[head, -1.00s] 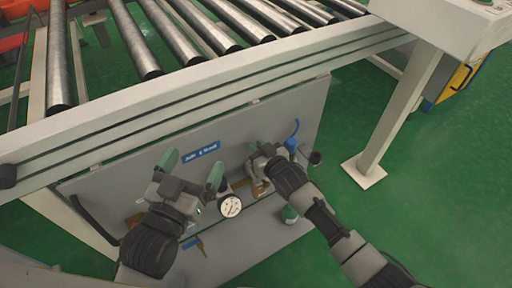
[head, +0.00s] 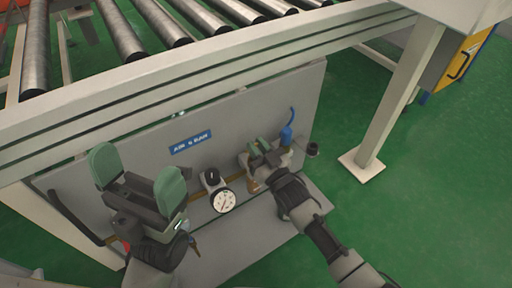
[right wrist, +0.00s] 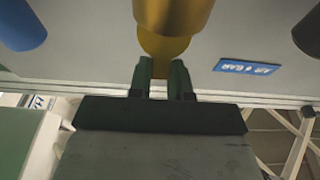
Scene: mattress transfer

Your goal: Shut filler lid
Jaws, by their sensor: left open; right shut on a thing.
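A grey panel (head: 250,115) under the roller conveyor carries a brass-coloured fitting (head: 252,185), which shows larger in the right wrist view (right wrist: 172,18). I cannot tell which part of it is the filler lid. My right gripper (head: 268,150) is at this fitting and mostly hides it in the head view. In the right wrist view its green fingers (right wrist: 161,75) are shut on the fitting's narrower lower part. My left gripper (head: 138,180) is open and empty, in front of the panel's left part, with its green fingers wide apart.
A round dial gauge (head: 223,201) with a black knob (head: 211,177) sits left of the fitting. A pale post (head: 400,95) stands farther right on green floor.

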